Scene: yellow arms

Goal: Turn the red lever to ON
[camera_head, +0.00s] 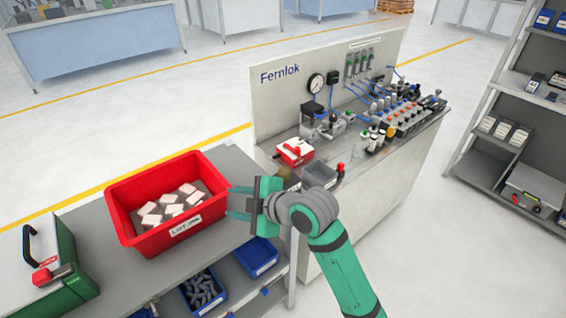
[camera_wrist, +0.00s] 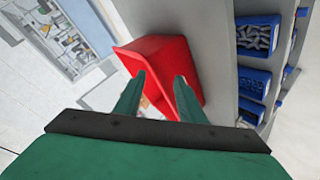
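My gripper (camera_head: 238,202) is open and empty, its two green fingers apart, close to the right end of a red crate in the head view. In the wrist view my gripper (camera_wrist: 160,98) points at the same crate. A low box with a white front and red top parts (camera_head: 295,151) sits on the Fernlok bench beyond my gripper. A small red knob-like part (camera_head: 340,170) stands near it. A green case (camera_head: 62,262) at the far left carries a black handle and a red part (camera_head: 44,276). I cannot tell which red part is the lever, and no ON mark is readable.
The red crate (camera_head: 120,222) holds several pale-topped blocks on the grey table (camera_head: 165,268). Blue bins (camera_head: 258,258) sit below. The Fernlok bench (camera_head: 375,185) carries a grey tray (camera_head: 320,175), a gauge and several valves. Shelves (camera_head: 475,150) stand at right.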

